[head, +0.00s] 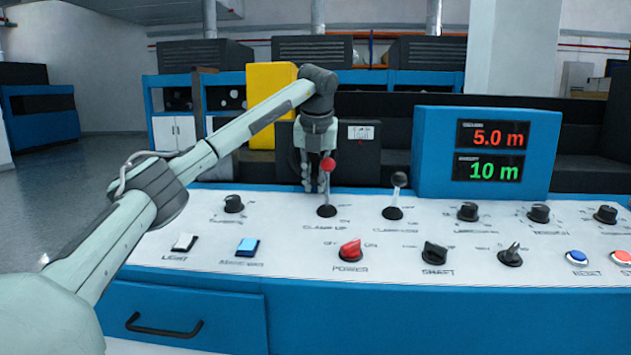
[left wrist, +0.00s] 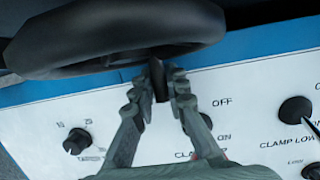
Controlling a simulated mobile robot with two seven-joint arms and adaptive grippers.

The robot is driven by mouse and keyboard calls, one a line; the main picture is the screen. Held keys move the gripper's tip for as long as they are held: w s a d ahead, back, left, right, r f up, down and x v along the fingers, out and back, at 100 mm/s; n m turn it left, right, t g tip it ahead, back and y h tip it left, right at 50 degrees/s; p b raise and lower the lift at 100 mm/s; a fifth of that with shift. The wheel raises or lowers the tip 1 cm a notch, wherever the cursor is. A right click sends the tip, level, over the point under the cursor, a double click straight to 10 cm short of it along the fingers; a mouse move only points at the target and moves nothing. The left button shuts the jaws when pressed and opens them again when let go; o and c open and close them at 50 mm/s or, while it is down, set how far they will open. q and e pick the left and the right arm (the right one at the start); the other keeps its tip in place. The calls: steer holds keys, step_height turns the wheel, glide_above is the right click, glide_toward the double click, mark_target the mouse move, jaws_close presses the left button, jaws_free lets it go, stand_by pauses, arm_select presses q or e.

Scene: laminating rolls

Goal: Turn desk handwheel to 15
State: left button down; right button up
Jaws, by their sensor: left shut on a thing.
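The handwheel shows as a thick dark curved rim (left wrist: 115,38) across the top of the left wrist view. In the head view I cannot make it out clearly behind my arm. My left gripper (head: 316,183) points down over the back of the desk, just behind the red-balled lever. In the left wrist view, my left gripper (left wrist: 157,85) is shut on a short black handle (left wrist: 158,78) that meets the wheel's rim. The fingers partly hide the handle. A display box (head: 430,150) reads 5.0 m in red and 10 m in green. My right gripper is out of view.
The CLAMP UP lever with a red ball (head: 328,165) stands close in front of the gripper. A dark-balled lever (head: 398,180) stands to its right. A black knob (head: 233,203) is at the left. Switches and buttons line the white panel (head: 300,245).

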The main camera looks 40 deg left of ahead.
arm_select(q)
steer(key=c, duration=1.5)
jaws_free()
steer(key=v, duration=1.2)
